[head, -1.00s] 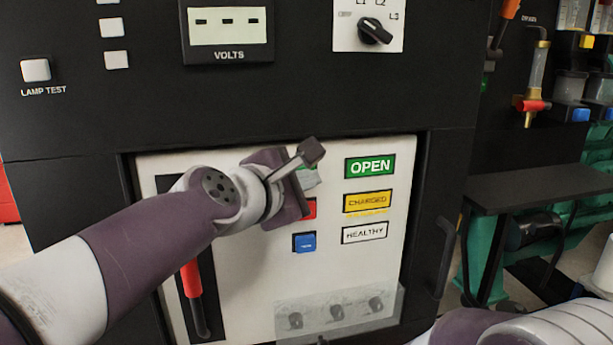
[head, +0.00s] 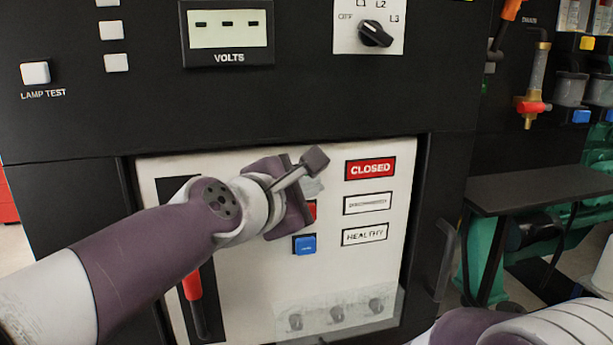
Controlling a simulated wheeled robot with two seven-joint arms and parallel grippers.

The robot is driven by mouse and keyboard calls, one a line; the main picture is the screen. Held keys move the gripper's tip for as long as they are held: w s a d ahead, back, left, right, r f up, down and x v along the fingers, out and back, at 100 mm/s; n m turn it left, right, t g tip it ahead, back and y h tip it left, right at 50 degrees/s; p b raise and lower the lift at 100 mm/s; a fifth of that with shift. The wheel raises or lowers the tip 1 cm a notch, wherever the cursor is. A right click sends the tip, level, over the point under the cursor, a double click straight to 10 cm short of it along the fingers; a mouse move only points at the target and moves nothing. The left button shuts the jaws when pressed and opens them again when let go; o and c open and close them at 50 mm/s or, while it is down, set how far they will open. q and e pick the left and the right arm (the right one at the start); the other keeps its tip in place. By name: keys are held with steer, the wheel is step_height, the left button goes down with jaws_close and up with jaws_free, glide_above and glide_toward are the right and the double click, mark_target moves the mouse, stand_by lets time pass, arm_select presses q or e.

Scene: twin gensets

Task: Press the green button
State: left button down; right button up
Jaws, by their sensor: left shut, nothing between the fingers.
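The green button is not clearly visible; my left gripper covers that part of the white panel (head: 250,290). A small pale grey-green patch (head: 313,187) shows at the gripper's right edge. My left gripper (head: 296,192) is shut and empty, up at the panel, above a blue button (head: 304,244) and partly over a red button (head: 312,210). I cannot tell whether it touches the panel. The top indicator (head: 370,169) is red and reads CLOSED. My right gripper is out of view.
A white indicator (head: 367,203) and a HEALTHY indicator (head: 365,234) sit below the red one. A red-handled lever (head: 193,287) is at the panel's left. A clear cover (head: 340,312) with dark knobs is low on the panel. A dark shelf (head: 540,188) stands right.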

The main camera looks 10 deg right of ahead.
arm_select(q)
steer(key=shift+s, duration=0.1)
steer(key=s+p, duration=0.2)
steer(key=s, duration=0.3)
steer(key=shift+d+p, duration=0.1)
steer(key=shift+p, duration=0.25)
steer(key=shift+w, duration=0.1)
stand_by(0.4)
